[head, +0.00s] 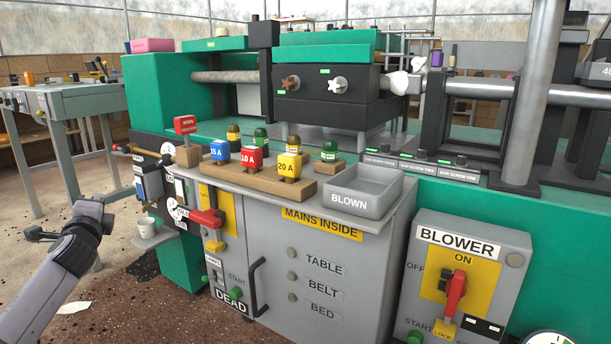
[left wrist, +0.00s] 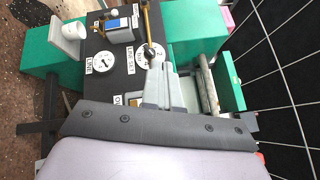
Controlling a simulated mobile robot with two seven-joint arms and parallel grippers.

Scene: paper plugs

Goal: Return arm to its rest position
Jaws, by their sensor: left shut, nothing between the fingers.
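My left arm (head: 45,285) comes in from the lower left in the head view. Its wrist end is raised in front of the left side of the machine, clear of the plug shelf. In the left wrist view my left gripper (left wrist: 157,72) shows its grey fingers together, with nothing held. The fingers overlap the dark gauge panel (left wrist: 112,75) in the picture; I cannot tell the gap between them. My right gripper is in neither view.
A grey cabinet (head: 345,262) carries blue, red and yellow plugs on a wooden block (head: 247,176). A grey tray marked BLOWN (head: 352,202) stands beside them. A white cup (head: 146,226) sits on a small ledge. Open floor lies at the lower left.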

